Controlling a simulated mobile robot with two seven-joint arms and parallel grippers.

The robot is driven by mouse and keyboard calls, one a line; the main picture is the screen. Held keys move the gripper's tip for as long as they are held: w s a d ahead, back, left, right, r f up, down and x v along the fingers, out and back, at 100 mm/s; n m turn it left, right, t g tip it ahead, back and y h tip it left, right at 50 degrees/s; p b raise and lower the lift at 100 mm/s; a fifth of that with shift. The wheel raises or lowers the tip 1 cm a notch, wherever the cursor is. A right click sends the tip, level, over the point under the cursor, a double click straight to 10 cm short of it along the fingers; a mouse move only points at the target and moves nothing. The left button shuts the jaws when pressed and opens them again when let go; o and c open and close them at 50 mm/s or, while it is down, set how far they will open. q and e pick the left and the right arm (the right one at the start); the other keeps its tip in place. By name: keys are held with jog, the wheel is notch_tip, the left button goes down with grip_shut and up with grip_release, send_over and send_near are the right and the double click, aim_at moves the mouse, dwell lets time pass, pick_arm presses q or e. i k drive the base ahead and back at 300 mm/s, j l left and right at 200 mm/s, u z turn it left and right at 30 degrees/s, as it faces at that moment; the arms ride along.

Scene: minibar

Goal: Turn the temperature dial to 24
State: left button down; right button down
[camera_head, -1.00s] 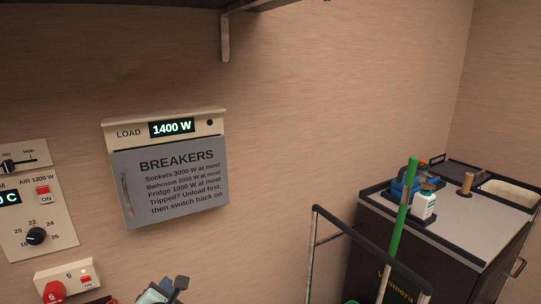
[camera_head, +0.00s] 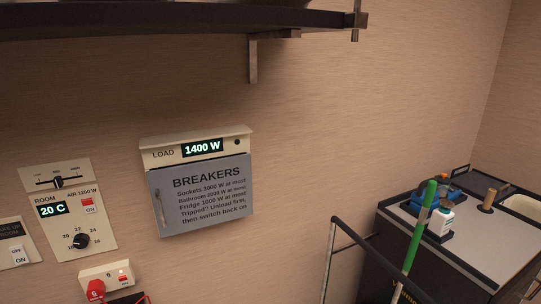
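The temperature dial (camera_head: 81,241) is a round black knob on a cream wall panel (camera_head: 72,222) at the left. Numbers from 18 to 26 are printed around it. Its pointer is too small to read surely. The room display (camera_head: 53,209) above it reads 20 C. A red switch (camera_head: 88,206) marked ON sits at the display's right, under the label AIR 1200 W. Neither gripper is in view, and nothing touches the dial.
A grey breaker cover (camera_head: 203,195) hangs right of the panel, under a load display (camera_head: 202,147) reading 1400 W. A socket plate with a red plug (camera_head: 96,290) is below. A dark shelf (camera_head: 180,22) juts out above. A cart (camera_head: 470,245) and metal rail (camera_head: 330,255) stand at right.

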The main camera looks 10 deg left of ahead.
aim_at(80, 241)
jog(key=u, duration=1.65)
jog(key=i+j, duration=0.1)
jog(key=j, duration=0.65)
jog(key=i+z, duration=0.05)
jog(key=i, duration=0.05)
